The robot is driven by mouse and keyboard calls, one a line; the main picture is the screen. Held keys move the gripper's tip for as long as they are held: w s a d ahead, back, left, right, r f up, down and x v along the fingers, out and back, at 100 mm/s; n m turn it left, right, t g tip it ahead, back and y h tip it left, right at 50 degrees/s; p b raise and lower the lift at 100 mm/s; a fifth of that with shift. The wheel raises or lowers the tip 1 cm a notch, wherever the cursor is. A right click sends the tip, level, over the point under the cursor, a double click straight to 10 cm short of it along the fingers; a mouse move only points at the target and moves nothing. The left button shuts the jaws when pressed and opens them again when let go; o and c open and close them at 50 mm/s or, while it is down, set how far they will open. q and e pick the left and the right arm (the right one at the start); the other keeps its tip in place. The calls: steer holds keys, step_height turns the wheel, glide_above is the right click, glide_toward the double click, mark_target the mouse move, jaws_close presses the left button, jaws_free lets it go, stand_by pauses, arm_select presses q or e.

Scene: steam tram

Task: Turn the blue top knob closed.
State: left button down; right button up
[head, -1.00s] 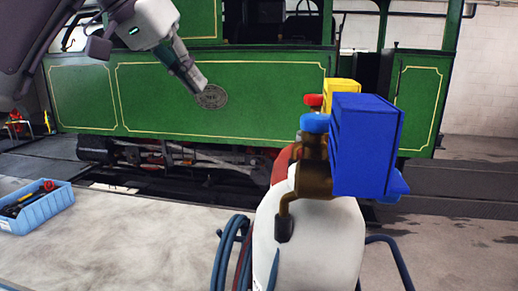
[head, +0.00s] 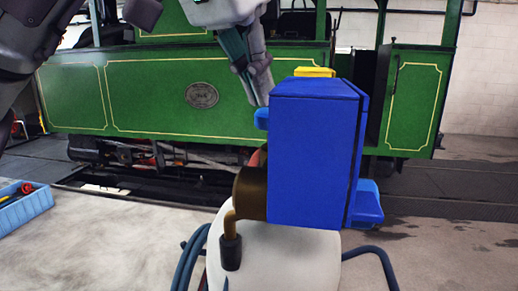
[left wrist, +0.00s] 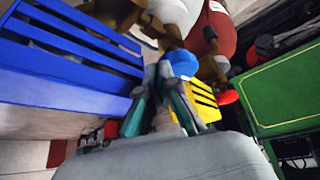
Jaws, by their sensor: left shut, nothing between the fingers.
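The blue top knob (head: 261,118) shows at the left edge of the blue slotted box (head: 315,155), partly hidden by it. A brass fitting (head: 250,194) sits below, on the white tank (head: 270,262). My left gripper (head: 259,98) points down with its fingertips just above the knob in the picture. In the left wrist view the knob (left wrist: 181,64) lies just past the tips of the gripper (left wrist: 166,80), with the blue box at left. The gripper is shut and empty; I cannot tell whether it touches the knob. My right gripper is out of view.
A yellow slotted box (left wrist: 203,100) and a red knob (left wrist: 228,96) are close to the left gripper. A red tank (left wrist: 212,32) stands beside the white one. The green tram (head: 160,90) is behind. A blue tool tray (head: 25,207) lies at left.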

mark_target(261, 116)
arm_select(q)
steer(key=b+x, duration=0.1)
steer(key=x, duration=0.2)
steer(key=shift+s+f, duration=0.15)
steer(key=shift+f, duration=0.05)
steer(key=shift+s+a, duration=0.15)
steer(key=shift+a, duration=0.15)
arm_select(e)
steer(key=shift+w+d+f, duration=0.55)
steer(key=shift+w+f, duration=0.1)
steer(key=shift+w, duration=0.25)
arm_select(q)
steer(key=shift+p, duration=0.3)
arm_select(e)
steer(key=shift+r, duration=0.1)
arm_select(q)
steer(key=shift+w, duration=0.3)
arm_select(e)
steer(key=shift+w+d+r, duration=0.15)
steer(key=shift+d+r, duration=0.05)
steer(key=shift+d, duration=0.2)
arm_select(q)
steer(key=shift+w+r+p, duration=0.1)
steer(key=shift+p, duration=0.4)
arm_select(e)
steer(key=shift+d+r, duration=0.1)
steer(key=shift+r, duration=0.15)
